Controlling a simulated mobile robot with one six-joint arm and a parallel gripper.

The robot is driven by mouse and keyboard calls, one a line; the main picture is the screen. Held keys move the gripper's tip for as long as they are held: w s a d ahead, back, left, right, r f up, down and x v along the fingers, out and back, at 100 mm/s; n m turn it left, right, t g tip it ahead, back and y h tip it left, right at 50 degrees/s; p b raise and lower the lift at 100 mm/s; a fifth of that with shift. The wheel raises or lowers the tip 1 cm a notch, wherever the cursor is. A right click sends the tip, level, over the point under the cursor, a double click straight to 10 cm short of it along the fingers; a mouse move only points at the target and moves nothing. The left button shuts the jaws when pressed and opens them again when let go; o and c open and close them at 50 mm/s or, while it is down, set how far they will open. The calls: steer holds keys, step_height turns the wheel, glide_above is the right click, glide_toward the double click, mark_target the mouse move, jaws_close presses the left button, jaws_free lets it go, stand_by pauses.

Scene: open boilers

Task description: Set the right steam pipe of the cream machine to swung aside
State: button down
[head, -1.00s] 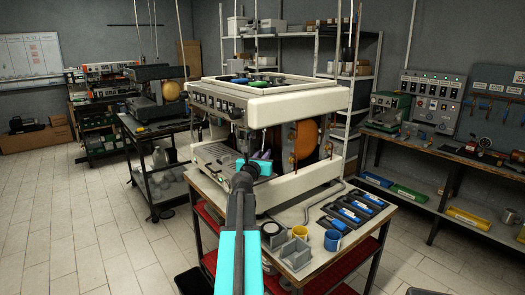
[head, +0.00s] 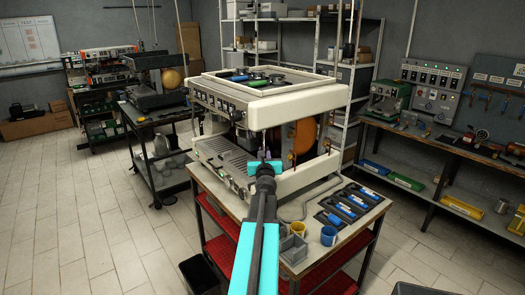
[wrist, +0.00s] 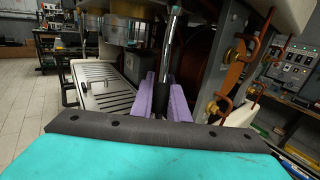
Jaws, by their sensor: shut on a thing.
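The cream machine (head: 290,107) stands on a bench in the middle of the head view. Its right steam pipe (wrist: 173,45) is a shiny metal tube with a black sleeve (wrist: 160,97) near its lower end, seen in the wrist view. My gripper (wrist: 163,92) has its purple fingers on either side of the black sleeve, shut on it. In the head view my gripper (head: 265,155) is at the machine's front right corner, hiding most of the pipe. The slotted drip tray (wrist: 108,85) lies left of the pipe, and the pipe leans slightly.
Copper pipes and brass fittings (wrist: 238,50) are close to the right of my gripper. On the bench's front right are yellow (head: 298,228) and blue cups (head: 329,236) and a dark tray (head: 322,217) of blue-handled items. Open floor (head: 105,215) lies to the left.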

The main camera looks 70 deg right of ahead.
steer(key=shift+f+t, duration=0.2)
steer(key=shift+t, duration=0.3)
steer(key=c, duration=1.7)
jaws_free()
steer(key=shift+w, duration=0.1)
steer(key=shift+a, duration=0.15)
